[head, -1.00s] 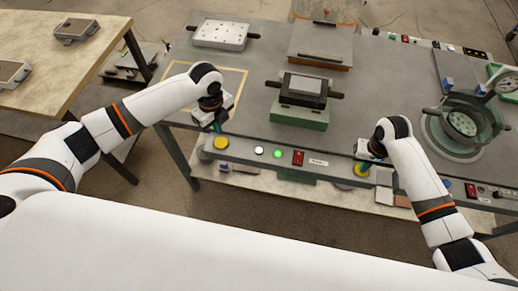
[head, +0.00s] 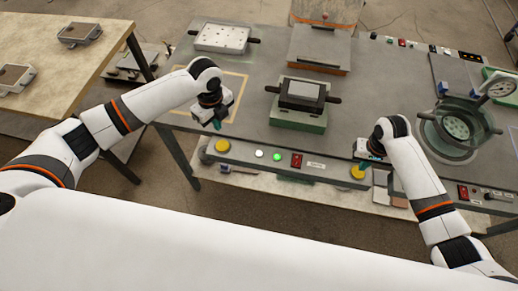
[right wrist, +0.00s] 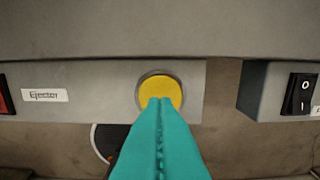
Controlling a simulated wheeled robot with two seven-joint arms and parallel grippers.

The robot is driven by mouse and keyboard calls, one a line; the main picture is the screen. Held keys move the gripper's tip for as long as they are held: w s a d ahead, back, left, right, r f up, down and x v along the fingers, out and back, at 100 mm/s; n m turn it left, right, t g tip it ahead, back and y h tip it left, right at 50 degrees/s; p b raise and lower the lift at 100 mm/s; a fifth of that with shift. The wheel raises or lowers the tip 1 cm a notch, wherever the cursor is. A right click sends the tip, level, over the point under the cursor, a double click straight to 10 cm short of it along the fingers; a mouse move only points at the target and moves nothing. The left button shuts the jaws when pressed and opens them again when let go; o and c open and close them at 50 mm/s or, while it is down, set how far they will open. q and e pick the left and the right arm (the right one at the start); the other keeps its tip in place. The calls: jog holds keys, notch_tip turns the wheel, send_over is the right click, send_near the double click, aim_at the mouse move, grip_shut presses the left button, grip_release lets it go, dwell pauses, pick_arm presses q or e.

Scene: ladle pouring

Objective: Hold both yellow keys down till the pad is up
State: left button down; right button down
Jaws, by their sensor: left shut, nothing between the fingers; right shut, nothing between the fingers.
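The left yellow key (head: 222,146) is at the left end of the grey front panel. My left gripper (head: 217,124) is shut and empty just above and behind it, apparently clear of it. The right yellow key (head: 358,172) is further right on the panel; it also shows in the right wrist view (right wrist: 160,90) as a round button in a grey ring. My right gripper (right wrist: 160,102) is shut and empty, its teal tips overlapping the key's lower edge; contact cannot be told. A black handled frame with a pale plate (head: 303,92) sits on a green base (head: 298,117); which part is the pad is unclear.
A white button, a lit green lamp (head: 278,156) and a red switch (head: 296,160) are between the keys. A green pot with a gauge (head: 458,128) stands right. A white perforated tray (head: 221,39) is at the back left. A black rocker switch (right wrist: 299,95) is right of the right key.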

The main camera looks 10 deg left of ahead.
jog(key=shift+r+p, duration=2.05)
jog(key=shift+p, duration=0.1)
